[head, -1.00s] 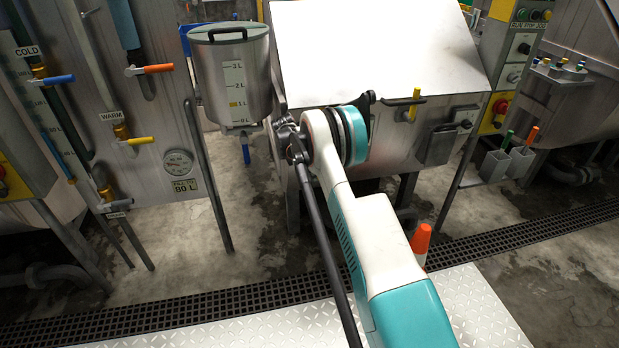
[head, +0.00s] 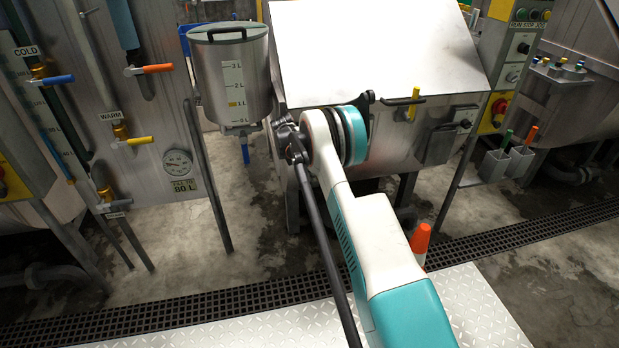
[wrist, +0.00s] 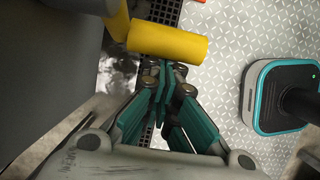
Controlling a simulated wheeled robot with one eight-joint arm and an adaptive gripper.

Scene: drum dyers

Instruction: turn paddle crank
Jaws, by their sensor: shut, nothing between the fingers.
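A thick yellow cylinder (wrist: 167,42), which looks like the crank's hand grip, lies just beyond my gripper's fingertips in the wrist view. A second yellow piece (wrist: 117,20) shows at its left end. My gripper (wrist: 160,78) is shut and empty, its teal fingers together just short of the cylinder. I cannot tell whether the tips touch it. In the head view my arm reaches to the left end of the steel drum machine (head: 390,55), and the fingers and the cylinder are hidden there. A separate upright yellow handle (head: 414,103) on a black bar is on the machine's front.
A graduated steel tank (head: 233,75) hangs just left of my wrist. A post (head: 210,180) and a valve panel (head: 150,105) stand further left. An orange cone (head: 421,243) is right of my arm. A floor grate (head: 170,318) crosses in front of the machine.

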